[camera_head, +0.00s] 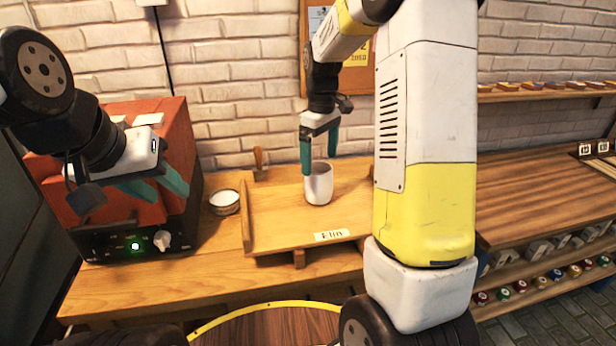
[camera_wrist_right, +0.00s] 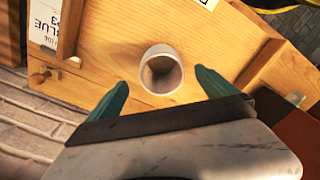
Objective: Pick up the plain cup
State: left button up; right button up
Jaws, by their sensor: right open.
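The plain white cup (camera_head: 318,186) stands upright on the wooden tray (camera_head: 275,238) on the workbench. In the right wrist view the cup (camera_wrist_right: 161,72) shows its open rim and empty inside, a little beyond the fingertips. My right gripper (camera_head: 320,153) points down at the cup with its teal fingers apart. In the right wrist view the right gripper (camera_wrist_right: 165,82) has one finger on each side of the cup, with gaps. My left gripper (camera_head: 165,186) is off to the left, in front of the red machine, with teal fingers apart and nothing between them.
A red and black machine (camera_head: 130,236) with a green light stands at the left. The tray has raised wooden edges and a paper label (camera_head: 332,236). Shelves (camera_head: 540,190) stand at the right.

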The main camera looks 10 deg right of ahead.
aim_at(319, 180)
notch_tip(319, 180, down, 8)
jog(key=shift+s+a+r, duration=0.1)
jog(key=shift+a+r, duration=0.05)
jog(key=shift+r, duration=0.05)
jog(key=c, duration=1.7)
jog(key=shift+c, duration=0.3)
jog(key=shift+r, duration=0.15)
